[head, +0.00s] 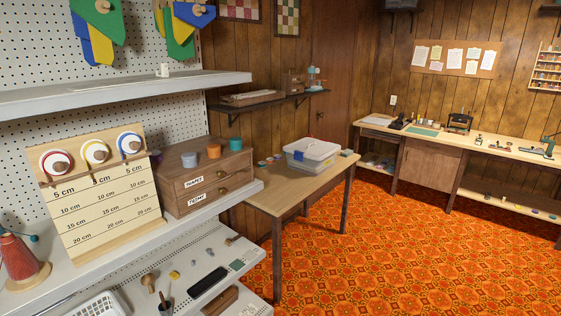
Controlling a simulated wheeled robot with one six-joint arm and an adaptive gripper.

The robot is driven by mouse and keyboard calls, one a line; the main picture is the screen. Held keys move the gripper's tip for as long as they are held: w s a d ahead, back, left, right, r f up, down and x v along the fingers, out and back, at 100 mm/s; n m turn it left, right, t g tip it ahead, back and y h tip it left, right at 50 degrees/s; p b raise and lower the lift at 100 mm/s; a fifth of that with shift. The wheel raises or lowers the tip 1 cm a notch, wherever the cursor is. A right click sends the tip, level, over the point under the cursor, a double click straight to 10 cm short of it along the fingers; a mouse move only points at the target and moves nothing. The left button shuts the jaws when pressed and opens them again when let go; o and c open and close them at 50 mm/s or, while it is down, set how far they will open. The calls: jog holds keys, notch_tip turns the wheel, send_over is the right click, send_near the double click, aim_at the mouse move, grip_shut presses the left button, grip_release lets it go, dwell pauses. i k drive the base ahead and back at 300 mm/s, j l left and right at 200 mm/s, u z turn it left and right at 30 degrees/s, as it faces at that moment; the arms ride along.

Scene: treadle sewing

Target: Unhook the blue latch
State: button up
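My gripper is not in view.
A white pegboard shelf (150,90) fills the left side, with a measuring board (95,185) and a wooden drawer box (207,175). Small round items lie left of the plastic box. A long workbench (480,150) stands along the back right. The orange patterned floor (400,250) is clear.

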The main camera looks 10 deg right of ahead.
aim_at(298, 155)
jog(key=i+z, duration=0.4)
jog(key=i, duration=1.6)
jog(key=i+u, duration=0.1)
jog(key=i, duration=0.45)
jog(key=i+l+u, duration=0.15)
jog(key=i, duration=0.4)
jog(key=i+l+u, duration=0.1)
jog(key=i, duration=0.4)
jog(key=l, duration=0.05)
